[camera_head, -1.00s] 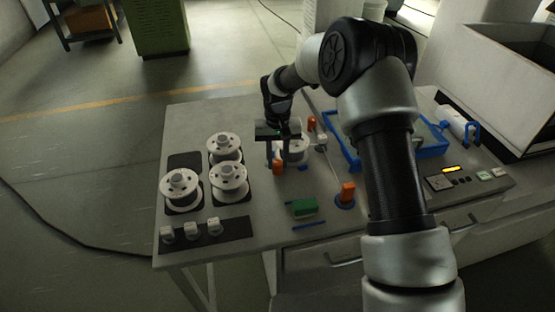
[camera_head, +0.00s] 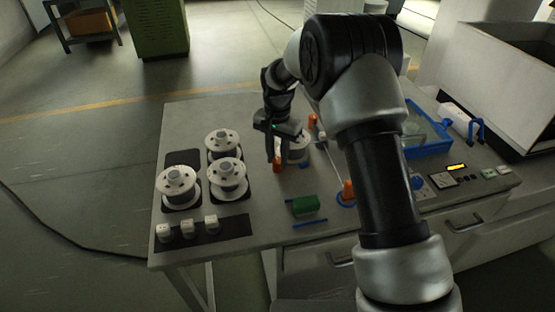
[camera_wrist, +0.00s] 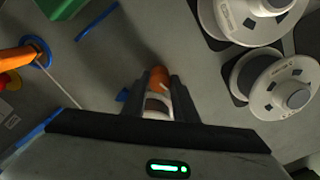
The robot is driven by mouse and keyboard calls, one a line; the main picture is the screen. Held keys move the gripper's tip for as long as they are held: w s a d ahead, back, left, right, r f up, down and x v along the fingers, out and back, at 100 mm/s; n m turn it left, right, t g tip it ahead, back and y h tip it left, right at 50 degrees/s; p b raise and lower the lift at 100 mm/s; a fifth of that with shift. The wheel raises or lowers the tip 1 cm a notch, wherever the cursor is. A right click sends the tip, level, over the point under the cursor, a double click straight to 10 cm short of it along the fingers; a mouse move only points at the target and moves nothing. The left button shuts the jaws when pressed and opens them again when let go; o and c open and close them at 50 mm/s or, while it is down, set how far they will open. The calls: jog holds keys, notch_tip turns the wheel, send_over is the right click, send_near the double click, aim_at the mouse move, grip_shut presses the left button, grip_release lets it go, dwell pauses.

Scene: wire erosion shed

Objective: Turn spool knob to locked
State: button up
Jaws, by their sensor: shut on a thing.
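My gripper (camera_head: 273,157) points down near the middle of the table. Its two fingers are shut on an orange knob (camera_head: 278,165), and the arm hides part of the area behind it. In the wrist view my gripper (camera_wrist: 158,98) has the orange knob (camera_wrist: 158,77) between its fingers, with a pale band nearer the camera. A white spool (camera_head: 299,152) sits just behind and to the right of the knob, partly hidden by my gripper. Any lock marking on the knob is too small to read.
Several white spools (camera_head: 227,174) stand on dark pads at the left, with small white blocks (camera_head: 188,226) in front. A green block (camera_head: 305,204), another orange post (camera_head: 348,189) and a blue tray (camera_head: 428,150) lie to the right.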

jog(key=m, duration=0.5)
jog(key=shift+m+b, duration=0.3)
jog(key=m, duration=0.5)
jog(key=shift+w+m, duration=0.1)
jog(key=shift+m, duration=0.2)
jog(key=shift+a, duration=0.1)
jog(key=o, duration=1.1)
jog(key=shift+c, duration=0.2)
